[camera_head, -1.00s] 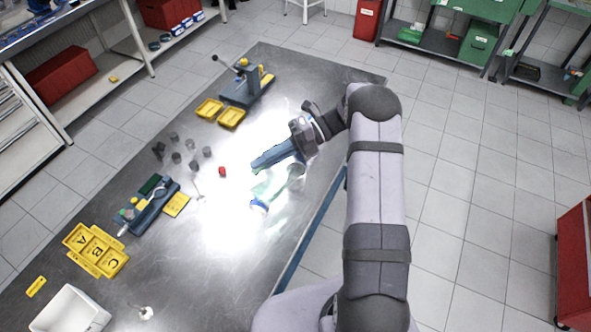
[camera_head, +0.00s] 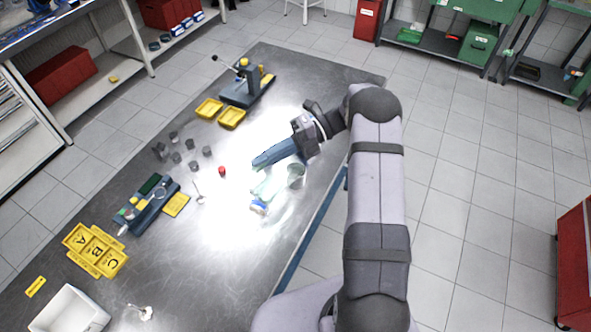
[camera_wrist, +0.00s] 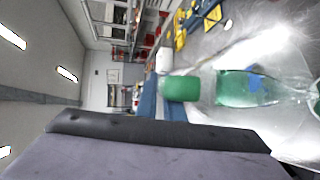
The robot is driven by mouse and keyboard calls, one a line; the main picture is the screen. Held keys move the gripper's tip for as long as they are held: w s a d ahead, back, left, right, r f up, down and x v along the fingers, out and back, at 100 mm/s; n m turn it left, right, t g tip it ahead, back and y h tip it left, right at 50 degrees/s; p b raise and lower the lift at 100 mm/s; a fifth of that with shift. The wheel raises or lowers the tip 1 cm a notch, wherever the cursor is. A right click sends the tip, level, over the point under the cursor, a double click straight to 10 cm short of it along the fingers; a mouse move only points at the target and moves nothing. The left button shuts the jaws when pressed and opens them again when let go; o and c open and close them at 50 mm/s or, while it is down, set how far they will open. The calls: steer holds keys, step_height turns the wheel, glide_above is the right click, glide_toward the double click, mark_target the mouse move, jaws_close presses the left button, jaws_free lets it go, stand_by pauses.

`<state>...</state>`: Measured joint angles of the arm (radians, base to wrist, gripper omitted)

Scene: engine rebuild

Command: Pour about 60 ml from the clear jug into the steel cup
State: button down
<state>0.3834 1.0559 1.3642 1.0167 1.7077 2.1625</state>
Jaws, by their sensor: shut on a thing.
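My gripper (camera_head: 270,156) reaches left over the bright middle of the steel table. It is shut on the clear jug (camera_head: 268,186), which is hard to see against the glare. In the wrist view the see-through jug (camera_wrist: 290,125) is close at the right, with green liquid (camera_wrist: 232,90) showing in it. A grey cup (camera_head: 296,177), seemingly the steel cup, stands just right of the jug. I cannot tell whether liquid is flowing or how much is in the cup. A blue patch (camera_head: 259,207) shows at the jug's lower end.
Several small grey cups (camera_head: 176,157) and a red item (camera_head: 222,171) lie to the left. Yellow trays (camera_head: 232,118) and a press-like fixture (camera_head: 243,90) stand behind. A lettered yellow tray (camera_head: 96,250) and white bin (camera_head: 72,312) are at front left. A green cylinder (camera_wrist: 180,88) shows in the wrist view.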

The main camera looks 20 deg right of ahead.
mark_target(254, 186)
steer(key=shift+w+d+r, duration=0.15)
steer(key=shift+d+r, duration=0.05)
steer(key=shift+r, duration=0.05)
stand_by(0.9)
steer(key=shift+s+a, duration=0.2)
steer(key=shift+a, duration=0.05)
steer(key=shift+n+t+h, duration=0.3)
steer(key=shift+h, duration=0.5)
steer(key=s+a+f, duration=0.2)
steer(key=a, duration=0.1)
steer(key=shift+f, duration=0.15)
steer(key=shift+s, duration=0.1)
steer(key=shift+f, duration=0.15)
steer(key=shift+f, duration=0.15)
steer(key=shift+s+a+f+h+b, duration=0.35)
steer(key=shift+a+f+h+b, duration=0.2)
steer(key=shift+b, duration=0.1)
steer(key=shift+s+a+r+n+t+h, duration=0.25)
steer(key=shift+a+r+n+t+h, duration=0.05)
steer(key=shift+n+t+h, duration=0.15)
steer(key=shift+a, duration=0.15)
